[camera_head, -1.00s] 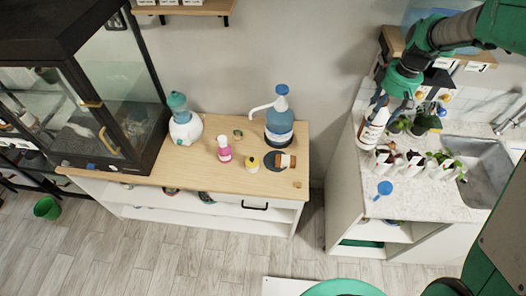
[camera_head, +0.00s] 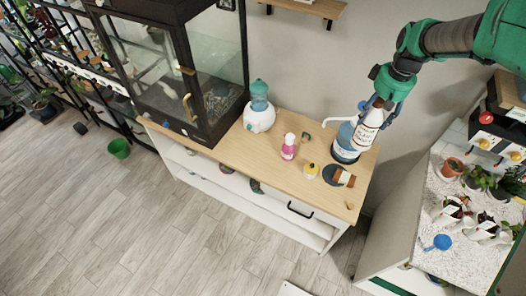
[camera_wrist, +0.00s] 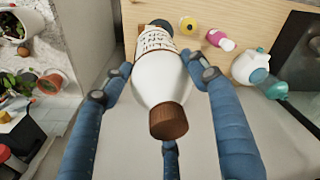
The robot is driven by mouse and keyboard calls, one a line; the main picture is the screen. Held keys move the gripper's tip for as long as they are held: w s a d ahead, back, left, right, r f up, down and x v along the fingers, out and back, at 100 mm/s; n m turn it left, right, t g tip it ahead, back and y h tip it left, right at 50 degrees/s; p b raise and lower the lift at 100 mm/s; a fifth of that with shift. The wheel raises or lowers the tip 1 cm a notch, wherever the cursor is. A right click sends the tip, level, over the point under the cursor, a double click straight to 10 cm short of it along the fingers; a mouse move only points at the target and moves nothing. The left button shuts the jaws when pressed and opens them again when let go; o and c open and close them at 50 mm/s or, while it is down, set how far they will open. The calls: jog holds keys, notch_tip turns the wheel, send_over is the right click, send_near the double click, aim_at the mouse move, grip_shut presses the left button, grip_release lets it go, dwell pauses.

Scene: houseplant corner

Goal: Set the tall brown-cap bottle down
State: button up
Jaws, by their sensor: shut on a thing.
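The tall brown-cap bottle, white with a printed label, is in my gripper (camera_head: 378,102), at the right end of the wooden cabinet top (camera_head: 290,178). In the head view the bottle (camera_head: 369,130) overlaps the blue pump bottle (camera_head: 347,146) behind it. In the wrist view the bottle (camera_wrist: 160,75) has its brown cap (camera_wrist: 168,122) towards the camera, and my gripper's blue fingers (camera_wrist: 158,68) close on both its sides. I cannot tell whether its base touches the wood.
A glass terrarium (camera_head: 217,70) is at the left. A counter with potted plants (camera_head: 452,166) is at the right.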

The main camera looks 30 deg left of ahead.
jog(key=s+a, duration=0.5)
jog(key=a, duration=0.8)
jog(key=s+a, duration=0.6)
jog(key=a, duration=0.8)
jog(key=s+a, duration=0.5)
jog(key=a, duration=0.8)
notch_tip(320, 180, down, 28)
jog(key=shift+a+f, duration=0.25)
jog(key=shift+a, duration=0.15)
jog(key=w+a+f+p, duration=0.1)
jog(key=w+a, duration=0.9)
jog(key=a, duration=0.1)
jog(key=shift+w+a+f, duration=0.2)
jog(key=shift+a+f, duration=0.05)
jog(key=shift+a, duration=0.15)
jog(key=shift+f+p, duration=0.4)
jog(key=shift+f, duration=1.45)
